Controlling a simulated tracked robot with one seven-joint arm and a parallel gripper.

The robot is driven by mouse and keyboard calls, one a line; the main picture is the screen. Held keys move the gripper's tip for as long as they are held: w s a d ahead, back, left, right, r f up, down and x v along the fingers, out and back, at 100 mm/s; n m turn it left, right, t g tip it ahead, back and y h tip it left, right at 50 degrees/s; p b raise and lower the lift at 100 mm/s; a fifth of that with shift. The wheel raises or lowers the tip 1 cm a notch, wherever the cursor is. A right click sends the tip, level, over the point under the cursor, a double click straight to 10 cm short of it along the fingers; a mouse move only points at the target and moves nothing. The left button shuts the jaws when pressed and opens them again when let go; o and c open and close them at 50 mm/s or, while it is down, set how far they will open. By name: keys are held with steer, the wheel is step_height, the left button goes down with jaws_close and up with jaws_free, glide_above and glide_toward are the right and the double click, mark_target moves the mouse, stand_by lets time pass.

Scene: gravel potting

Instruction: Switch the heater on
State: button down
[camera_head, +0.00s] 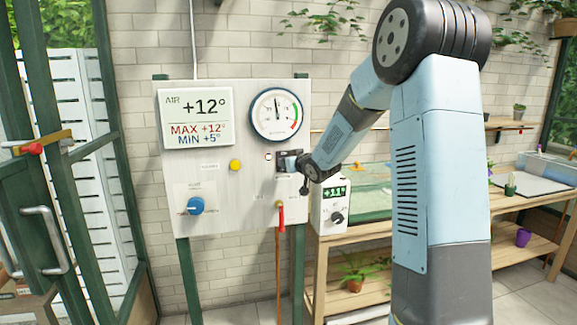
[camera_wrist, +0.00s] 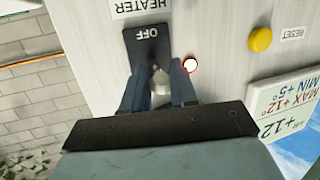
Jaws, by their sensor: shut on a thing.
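The heater switch has a dark plate (camera_wrist: 148,45) marked OFF under a HEATER label (camera_wrist: 141,6) in the wrist view, which shows the panel upside down. My gripper (camera_wrist: 162,78) is shut on the grey switch lever (camera_wrist: 160,77), with one blue finger on each side. The fingers hide part of the plate and its other marking. A small round lamp (camera_wrist: 190,64), pale with an orange-red rim, sits beside the plate. In the head view my gripper (camera_head: 293,164) is at the dark switch plate (camera_head: 284,154), and my wrist hides part of it.
The panel (camera_head: 225,235) also carries a yellow RESET button (camera_head: 235,165), a dial gauge (camera_head: 276,116), an air temperature display (camera_head: 197,118), a blue knob (camera_head: 196,205) and a red-handled lever (camera_head: 281,215). A white box (camera_head: 331,206) reading +11° stands on the bench to the right.

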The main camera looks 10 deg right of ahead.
steer(key=shift+w+r+g, duration=0.1)
steer(key=shift+r+g, duration=0.15)
steer(key=shift+g, duration=0.05)
stand_by(0.4)
steer(key=c, duration=0.9)
jaws_free()
steer(key=shift+f, duration=0.1)
steer(key=shift+c, duration=0.2)
steer(key=v, duration=1.3)
steer(key=shift+s, duration=0.35)
steer(key=shift+s, duration=0.1)
